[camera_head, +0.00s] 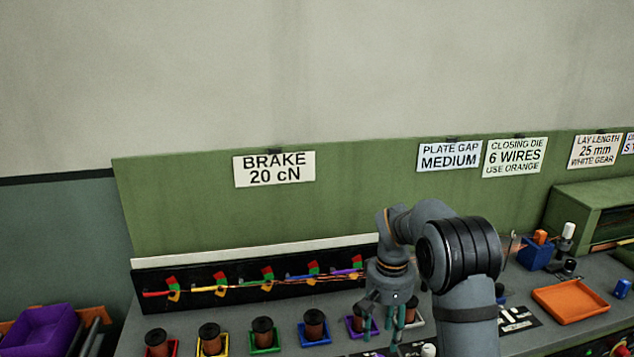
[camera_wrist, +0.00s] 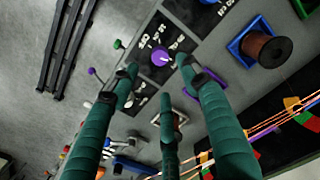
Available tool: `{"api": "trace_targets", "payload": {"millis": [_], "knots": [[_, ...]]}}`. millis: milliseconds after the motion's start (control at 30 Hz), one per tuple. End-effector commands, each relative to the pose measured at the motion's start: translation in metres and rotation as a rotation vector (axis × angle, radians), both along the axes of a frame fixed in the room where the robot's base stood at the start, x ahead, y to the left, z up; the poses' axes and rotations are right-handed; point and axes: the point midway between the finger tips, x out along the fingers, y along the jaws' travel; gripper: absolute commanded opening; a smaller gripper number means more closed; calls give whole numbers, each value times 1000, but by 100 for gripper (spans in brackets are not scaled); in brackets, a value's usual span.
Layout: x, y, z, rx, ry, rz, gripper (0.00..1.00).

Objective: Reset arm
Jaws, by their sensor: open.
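My arm reaches over the right half of the bench in the head view, bent, with my gripper (camera_head: 387,322) pointing down. The gripper's green fingers are spread and nothing shows between them. In the wrist view my gripper (camera_wrist: 162,82) is open and empty, its fingers above a dark panel with a purple knob (camera_wrist: 160,56). In the head view the gripper partly covers the spools near the purple tray (camera_head: 352,331). Whether any finger touches a thing below cannot be told.
Copper spools, including one in a blue tray (camera_head: 314,344), line the bench front. Coloured wires (camera_head: 220,288) run along a black rack behind. An orange tray (camera_head: 570,301) and blue holder (camera_head: 534,255) stand right of my arm. A purple bin (camera_head: 45,331) is far left.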

Motion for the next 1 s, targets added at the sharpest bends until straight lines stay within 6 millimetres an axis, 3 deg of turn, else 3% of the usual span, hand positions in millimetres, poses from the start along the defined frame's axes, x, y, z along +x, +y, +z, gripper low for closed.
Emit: {"api": "trace_targets", "payload": {"millis": [300,500,1000], "knots": [[-2,0,-63,0,6,0,46],[-1,0,-88,0,2,0,46],[0,0,-92,0,-1,42,46]]}}
